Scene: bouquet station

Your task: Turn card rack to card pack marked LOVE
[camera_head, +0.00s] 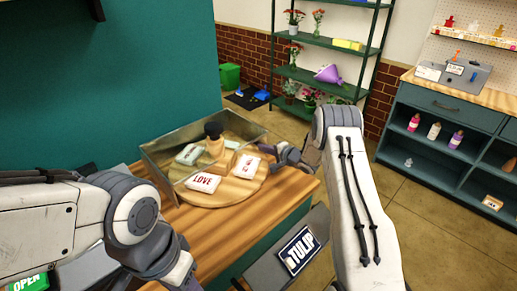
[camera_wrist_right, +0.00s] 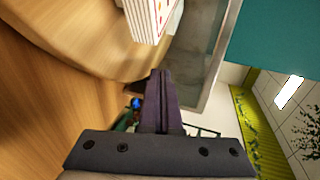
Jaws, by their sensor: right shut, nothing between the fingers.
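The card rack is a round wooden turntable (camera_head: 232,192) with a dark-knobbed centre post (camera_head: 213,131), on the wooden counter. The white card pack marked LOVE (camera_head: 203,182) in red lies at its front left. A white pack with a red mark (camera_head: 246,167) lies at its right, and paler packs (camera_head: 190,154) lie behind. My right gripper (camera_head: 280,155) is shut and empty beside the turntable's right edge. In the right wrist view its closed fingers (camera_wrist_right: 160,75) are near the wooden rim (camera_wrist_right: 90,60) and a pack's edge (camera_wrist_right: 151,18); contact is unclear. My left gripper is outside the view.
The wooden counter (camera_head: 220,228) is bare in front. A TULIP sign (camera_head: 298,250) is below the counter's right side. Shelves with flowers (camera_head: 325,45) stand farther back.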

